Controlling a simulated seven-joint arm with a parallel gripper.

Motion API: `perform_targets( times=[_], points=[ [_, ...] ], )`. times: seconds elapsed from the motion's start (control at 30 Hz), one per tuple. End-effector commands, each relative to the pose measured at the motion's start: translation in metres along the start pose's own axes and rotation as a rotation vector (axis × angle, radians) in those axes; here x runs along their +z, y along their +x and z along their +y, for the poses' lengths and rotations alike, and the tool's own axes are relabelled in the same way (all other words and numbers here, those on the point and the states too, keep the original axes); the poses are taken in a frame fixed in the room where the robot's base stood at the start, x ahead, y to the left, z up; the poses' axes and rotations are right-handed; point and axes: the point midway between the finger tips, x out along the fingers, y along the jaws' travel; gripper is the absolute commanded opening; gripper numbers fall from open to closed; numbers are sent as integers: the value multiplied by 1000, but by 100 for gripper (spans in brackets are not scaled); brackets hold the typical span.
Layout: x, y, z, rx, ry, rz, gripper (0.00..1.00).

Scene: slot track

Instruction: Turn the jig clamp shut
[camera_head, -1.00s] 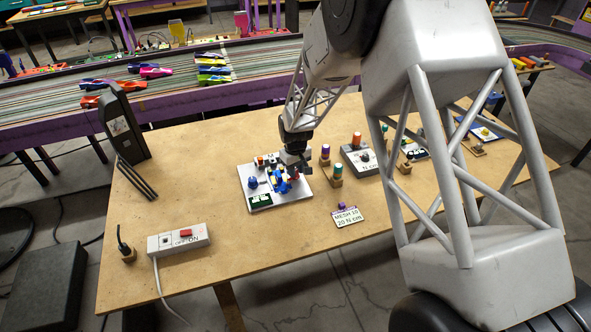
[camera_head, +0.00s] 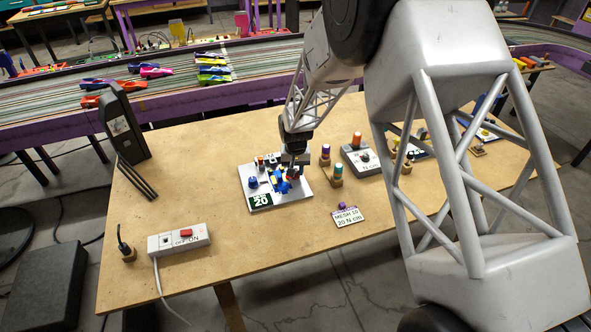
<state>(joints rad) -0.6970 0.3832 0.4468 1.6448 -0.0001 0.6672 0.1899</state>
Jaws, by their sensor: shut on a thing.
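The jig is a white plate (camera_head: 291,201) on the wooden table, with a blue knob (camera_head: 252,183) at its left, blue parts (camera_head: 280,184) in the middle and a green label reading 20 (camera_head: 260,199) at its front left corner. My gripper (camera_head: 291,174) points down over the right part of the jig, at the blue parts and a red part. It is shut on a small part there, which looks like the clamp handle; the fingers hide most of it. The clamp's exact angle is too small to tell.
A power strip with a red switch (camera_head: 186,234) lies at the front left. A dark stand (camera_head: 126,125) stands at the left edge. Bottles in wooden blocks (camera_head: 336,175) and a grey box (camera_head: 358,160) stand right of the jig. The table's front middle is clear.

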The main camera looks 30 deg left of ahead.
Motion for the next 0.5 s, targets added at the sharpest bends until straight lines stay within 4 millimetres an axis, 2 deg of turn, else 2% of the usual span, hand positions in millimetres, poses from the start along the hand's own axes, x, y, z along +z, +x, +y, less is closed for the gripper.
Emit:
perform_targets(
  times=[0.2, 0.23, 0.4, 0.5],
  points=[
    [-1, -1, 0, -1, -1, 2, 3],
    [-1, -1, 0, -1, -1, 2, 28],
    [0, -1, 0, 0, -1, 1, 52],
    [0, 0, 0, 0, -1, 1, 52]
  ],
)
